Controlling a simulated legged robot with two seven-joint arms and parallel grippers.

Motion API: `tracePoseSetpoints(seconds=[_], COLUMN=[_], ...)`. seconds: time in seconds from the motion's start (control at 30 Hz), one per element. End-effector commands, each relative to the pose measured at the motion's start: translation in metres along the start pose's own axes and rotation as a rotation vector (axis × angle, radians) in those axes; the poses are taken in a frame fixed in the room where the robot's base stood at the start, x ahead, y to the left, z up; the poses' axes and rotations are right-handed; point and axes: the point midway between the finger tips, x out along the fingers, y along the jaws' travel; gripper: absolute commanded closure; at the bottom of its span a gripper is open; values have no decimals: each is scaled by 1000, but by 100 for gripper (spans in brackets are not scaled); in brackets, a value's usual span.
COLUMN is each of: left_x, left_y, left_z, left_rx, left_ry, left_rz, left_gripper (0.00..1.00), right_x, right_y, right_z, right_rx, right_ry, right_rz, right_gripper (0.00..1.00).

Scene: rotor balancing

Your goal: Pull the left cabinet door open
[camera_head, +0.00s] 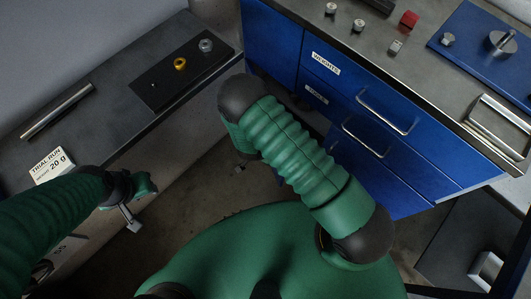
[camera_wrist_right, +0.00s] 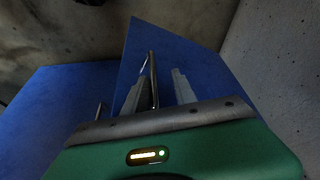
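The blue cabinet (camera_head: 400,150) stands at the upper right in the head view; a plain blue panel (camera_head: 270,45) is at its left end. In the right wrist view a blue panel (camera_wrist_right: 200,55) carries a thin upright bar handle (camera_wrist_right: 153,75). My right gripper (camera_wrist_right: 158,92) has its two fingers apart, with the handle between them, nearer the left finger. I cannot tell if a finger touches it. In the head view my right arm hides this gripper. My left gripper (camera_head: 130,217) hangs by the left bench's front edge; its finger gap is unclear.
Drawers with bar handles (camera_head: 385,115) and a "WEIGHTS" label (camera_head: 326,63) are on the cabinet front. The left bench (camera_head: 110,115) holds a rod, a dark plate and a card.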

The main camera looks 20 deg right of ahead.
Motion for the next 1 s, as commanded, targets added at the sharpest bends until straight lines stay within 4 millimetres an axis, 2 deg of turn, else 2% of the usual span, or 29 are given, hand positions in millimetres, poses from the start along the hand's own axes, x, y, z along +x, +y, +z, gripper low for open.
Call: tracePoseSetpoints(seconds=[0.17,1.0], left_x=[-5,-75], left_y=[0,0], left_z=[-1,-18], left_rx=[0,0], left_ry=[0,0], left_rz=[0,0], left_gripper=[64,64], right_x=[-6,-78], right_y=[0,-2], right_z=[-1,-2], right_rx=[-1,0], right_ry=[0,0], right_rz=[-1,-1], right_gripper=[68,68])
